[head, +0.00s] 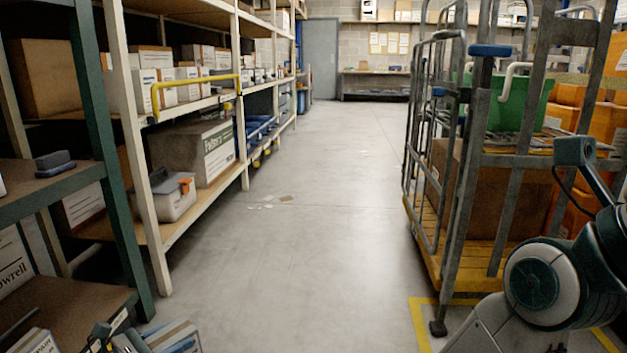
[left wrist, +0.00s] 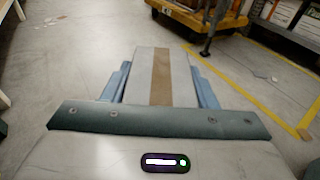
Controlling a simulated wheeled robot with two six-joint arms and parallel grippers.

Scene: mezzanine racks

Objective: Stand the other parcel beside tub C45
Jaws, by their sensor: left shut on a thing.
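A pale grey parcel with a brown tape band (left wrist: 161,75) sits between the two blue-grey fingers of my left gripper (left wrist: 158,82), which is shut on it. In the head view part of this parcel (head: 172,334) shows at the bottom left edge, low over the aisle floor, and my left gripper (head: 140,342) is partly cut off by the frame. I cannot pick out tub C45; no label with that code is legible. My right arm stands at the right, but its gripper is out of view.
White-post shelving (head: 128,110) with boxes and a grey toolbox (head: 166,198) lines the left. A green-post rack (head: 98,150) is nearer. A cage trolley (head: 462,170) with a green crate (head: 510,100) stands right, with orange tubs (head: 570,205) behind. The middle aisle is clear except for paper scraps (head: 272,203).

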